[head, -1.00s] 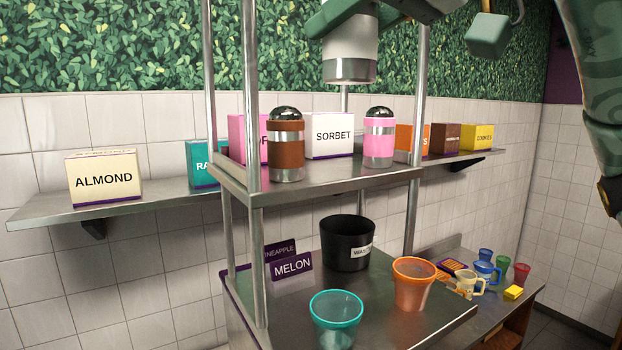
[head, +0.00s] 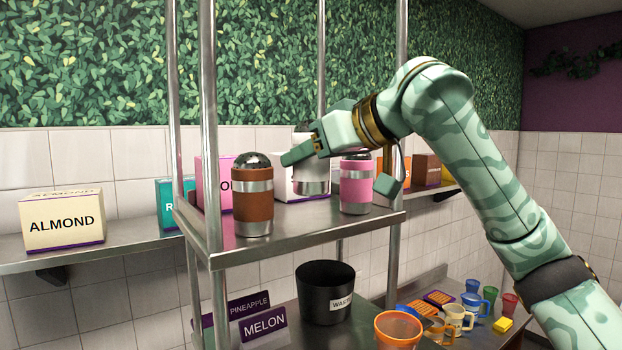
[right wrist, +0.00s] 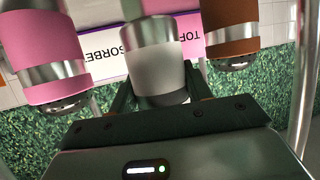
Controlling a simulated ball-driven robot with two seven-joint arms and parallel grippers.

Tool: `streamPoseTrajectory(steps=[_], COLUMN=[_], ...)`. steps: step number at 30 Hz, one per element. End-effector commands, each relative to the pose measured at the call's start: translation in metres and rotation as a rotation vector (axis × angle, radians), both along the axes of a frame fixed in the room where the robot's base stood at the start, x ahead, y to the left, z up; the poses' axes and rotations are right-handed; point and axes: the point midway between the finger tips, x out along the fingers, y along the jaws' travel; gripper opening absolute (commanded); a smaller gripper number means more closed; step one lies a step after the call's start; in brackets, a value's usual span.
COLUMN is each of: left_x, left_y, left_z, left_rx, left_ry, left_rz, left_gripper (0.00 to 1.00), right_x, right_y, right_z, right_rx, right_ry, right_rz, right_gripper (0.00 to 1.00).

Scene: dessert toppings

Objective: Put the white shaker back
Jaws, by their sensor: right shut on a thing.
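The white shaker (head: 311,180) has a silver base and is partly hidden by my right gripper (head: 338,170) in the head view. In the right wrist view the white shaker (right wrist: 155,70) sits between the fingers of my right gripper (right wrist: 160,95), which is shut on it. It is at the upper metal shelf (head: 300,228), between and behind the brown shaker (head: 253,200) and the pink shaker (head: 356,185). I cannot tell whether its base touches the shelf. My left gripper is not in view.
Metal posts (head: 209,130) rise at the shelf's corners. Behind stand the pink box (head: 212,185), the sorbet box (head: 287,180) and other topping boxes on a wall shelf. Below are a black waste bin (head: 322,290), an orange cup (head: 397,328) and several mugs.

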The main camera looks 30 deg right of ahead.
Motion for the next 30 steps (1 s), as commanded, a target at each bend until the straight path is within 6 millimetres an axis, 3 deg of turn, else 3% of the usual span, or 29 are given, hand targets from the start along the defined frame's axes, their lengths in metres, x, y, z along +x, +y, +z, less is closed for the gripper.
streamPoseTrajectory(steps=[6, 12, 24, 25, 27, 30], left_x=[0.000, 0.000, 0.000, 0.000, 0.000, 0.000], left_y=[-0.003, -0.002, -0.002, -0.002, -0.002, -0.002], left_z=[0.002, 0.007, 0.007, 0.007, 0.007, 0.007], left_rx=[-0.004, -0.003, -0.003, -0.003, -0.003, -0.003], left_ry=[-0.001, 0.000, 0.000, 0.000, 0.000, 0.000], left_rz=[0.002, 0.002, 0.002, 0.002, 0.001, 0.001], left_gripper=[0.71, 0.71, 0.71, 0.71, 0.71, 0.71], right_x=[0.012, 0.011, 0.010, 0.010, 0.010, 0.010], right_y=[-0.006, -0.006, -0.006, -0.006, -0.006, -0.006], right_z=[-0.017, -0.042, -0.048, -0.048, -0.048, -0.047], right_rx=[0.001, 0.000, 0.001, 0.001, 0.002, 0.002], right_ry=[0.003, 0.001, -0.001, -0.001, 0.000, 0.000], right_rz=[0.000, 0.000, 0.000, 0.000, 0.001, 0.001], right_gripper=[0.23, 0.23, 0.23, 0.54, 0.71, 0.71])
